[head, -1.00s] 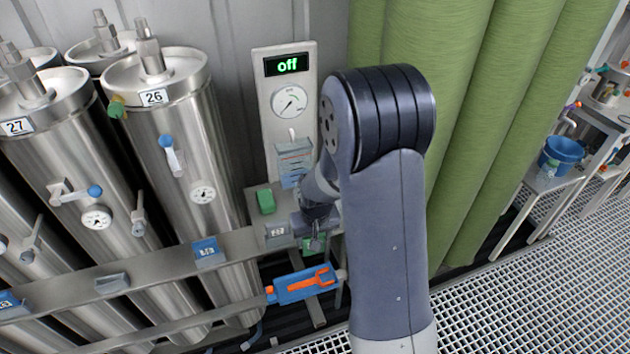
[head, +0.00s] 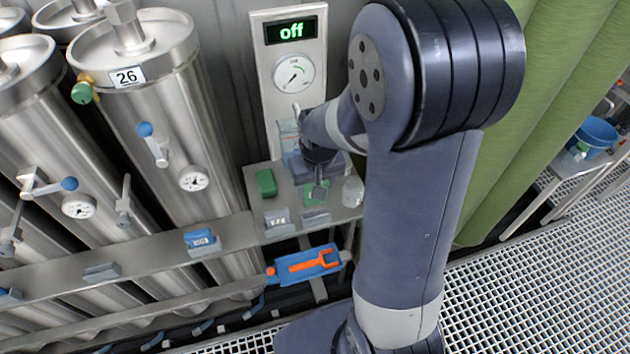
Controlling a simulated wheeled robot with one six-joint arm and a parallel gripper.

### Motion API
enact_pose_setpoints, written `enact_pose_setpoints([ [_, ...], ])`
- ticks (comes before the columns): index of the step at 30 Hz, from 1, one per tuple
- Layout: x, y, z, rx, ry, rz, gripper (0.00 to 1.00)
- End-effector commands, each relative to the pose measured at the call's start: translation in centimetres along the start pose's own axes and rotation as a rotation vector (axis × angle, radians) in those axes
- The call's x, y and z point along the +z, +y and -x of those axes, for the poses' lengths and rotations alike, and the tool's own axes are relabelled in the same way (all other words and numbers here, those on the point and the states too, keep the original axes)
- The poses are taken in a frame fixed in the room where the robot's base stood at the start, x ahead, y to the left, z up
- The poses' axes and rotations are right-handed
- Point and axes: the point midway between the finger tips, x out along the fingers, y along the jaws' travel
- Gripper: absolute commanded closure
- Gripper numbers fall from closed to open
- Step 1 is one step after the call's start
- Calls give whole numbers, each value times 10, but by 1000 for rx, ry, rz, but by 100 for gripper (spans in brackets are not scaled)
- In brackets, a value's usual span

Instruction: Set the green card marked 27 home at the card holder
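My gripper (head: 319,188) is in the head view, pointing down over the right end of the grey shelf. A green card (head: 309,197) shows at its fingertips, partly hidden by them; its mark cannot be read. The gripper seems shut on this card, which has moved along with it. Just in front of the card are two small grey holders on the shelf's front part. The left holder (head: 277,218) has a pale, marked face. The right holder (head: 315,217) shows no card in it. Which one is the card's home cannot be told.
A green block (head: 266,183) lies on the shelf to the left, and a clear jar (head: 353,191) stands at right. A blue card (head: 201,239) sits on the rail. A gauge panel (head: 293,72) reading "off" stands behind.

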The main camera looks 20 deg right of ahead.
Motion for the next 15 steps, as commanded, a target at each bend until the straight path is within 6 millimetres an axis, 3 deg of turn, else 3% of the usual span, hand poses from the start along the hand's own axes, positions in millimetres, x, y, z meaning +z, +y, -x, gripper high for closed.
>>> enact_pose_setpoints([
  [15, 5, 0, -34, 0, 0, 0, 64],
])
